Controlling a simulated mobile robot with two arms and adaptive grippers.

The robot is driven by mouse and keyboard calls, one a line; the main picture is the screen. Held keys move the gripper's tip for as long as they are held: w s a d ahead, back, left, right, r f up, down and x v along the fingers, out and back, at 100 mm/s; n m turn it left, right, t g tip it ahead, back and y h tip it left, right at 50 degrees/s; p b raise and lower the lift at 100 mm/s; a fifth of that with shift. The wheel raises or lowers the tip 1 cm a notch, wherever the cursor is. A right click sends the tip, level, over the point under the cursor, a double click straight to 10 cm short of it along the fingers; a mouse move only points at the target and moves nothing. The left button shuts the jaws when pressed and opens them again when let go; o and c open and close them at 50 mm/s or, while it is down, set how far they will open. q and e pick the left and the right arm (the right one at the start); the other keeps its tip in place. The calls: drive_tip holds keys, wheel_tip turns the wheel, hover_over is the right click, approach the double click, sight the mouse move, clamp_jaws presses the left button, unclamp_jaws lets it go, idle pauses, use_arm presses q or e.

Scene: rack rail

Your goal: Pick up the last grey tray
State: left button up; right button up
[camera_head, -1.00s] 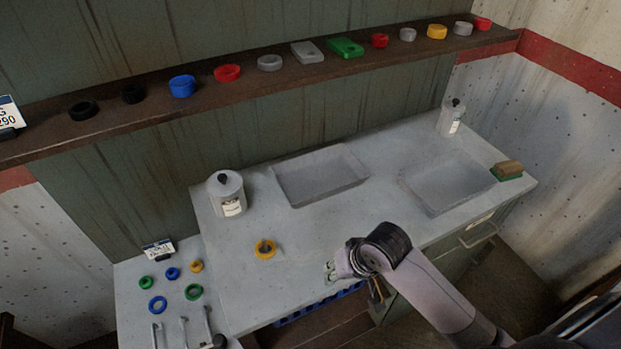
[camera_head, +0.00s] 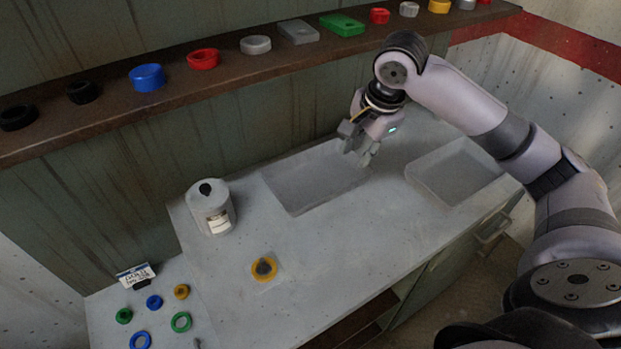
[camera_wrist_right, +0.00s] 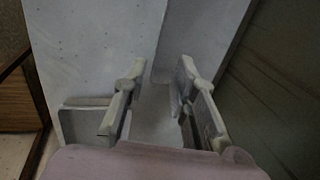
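Two shallow grey trays rest on the pale worktop in the head view: a left tray (camera_head: 305,185) and a right tray (camera_head: 452,175). Both look empty. My right gripper (camera_head: 357,152) points down over the right end of the left tray, its fingers apart and holding nothing. In the right wrist view the open fingers of the right gripper (camera_wrist_right: 159,75) stand on either side of a grey tray edge (camera_wrist_right: 195,45); I cannot tell whether they touch it. My right forearm hides part of the worktop behind the right tray. My left gripper is not in view.
A white canister (camera_head: 211,212) stands left of the left tray. A yellow ring (camera_head: 264,269) lies in front. Small coloured rings (camera_head: 181,322) lie on the lower-left surface. A brown shelf (camera_head: 225,78) with rings and blocks runs above. The worktop's front middle is clear.

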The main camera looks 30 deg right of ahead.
approach(340, 190)
drive_tip(key=x, duration=0.4)
drive_tip(key=shift+w+d+f+p, duration=0.15)
drive_tip(key=shift+d+f+p, duration=0.1)
drive_tip(key=shift+p, duration=0.15)
drive_tip(key=shift+x, duration=0.75)
drive_tip(key=p+x, duration=0.1)
drive_tip(key=x, duration=0.3)
drive_tip(key=shift+a+f, duration=0.2)
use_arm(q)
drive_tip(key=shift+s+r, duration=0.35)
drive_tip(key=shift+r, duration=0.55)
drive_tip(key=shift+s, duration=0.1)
use_arm(e)
clamp_jaws()
